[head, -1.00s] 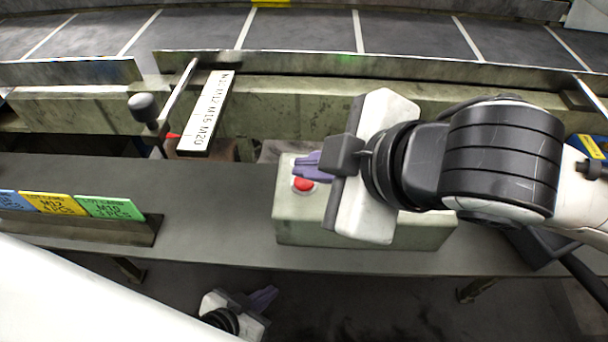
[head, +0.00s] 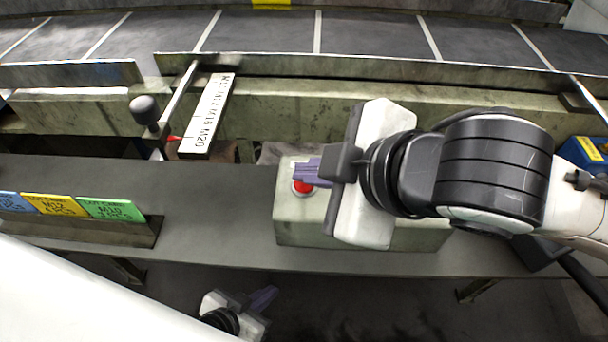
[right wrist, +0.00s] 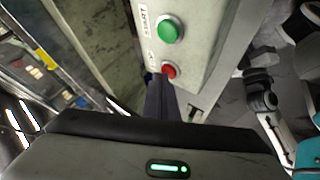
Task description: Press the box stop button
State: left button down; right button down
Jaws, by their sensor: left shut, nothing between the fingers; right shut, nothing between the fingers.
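The red stop button (head: 303,187) sits at the left end of the grey-green control box (head: 290,230) on the shelf. It also shows in the right wrist view (right wrist: 169,71), beside the green button (right wrist: 168,31). My right gripper (head: 308,171) is shut and empty. Its purple fingertips are at the red button in the head view, partly covering its upper edge; whether they touch it I cannot tell. In the head view the gripper body hides the box's middle and the green button. My left gripper (head: 264,299) is shut and empty, low below the shelf.
A shelf (head: 220,200) runs along the front, with blue, yellow and green labels (head: 110,210) at left. A lever with a dark knob (head: 145,109) and a white size plate (head: 208,115) stand behind it. A conveyor (head: 360,35) runs along the back.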

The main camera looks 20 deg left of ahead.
aim_at(310, 189)
jog(key=shift+r, duration=0.25)
notch_tip(310, 189, up, 5)
jog(key=p, duration=0.5)
jog(key=shift+f+p, duration=0.15)
jog(key=shift+p, duration=0.2)
jog(key=shift+r, duration=0.65)
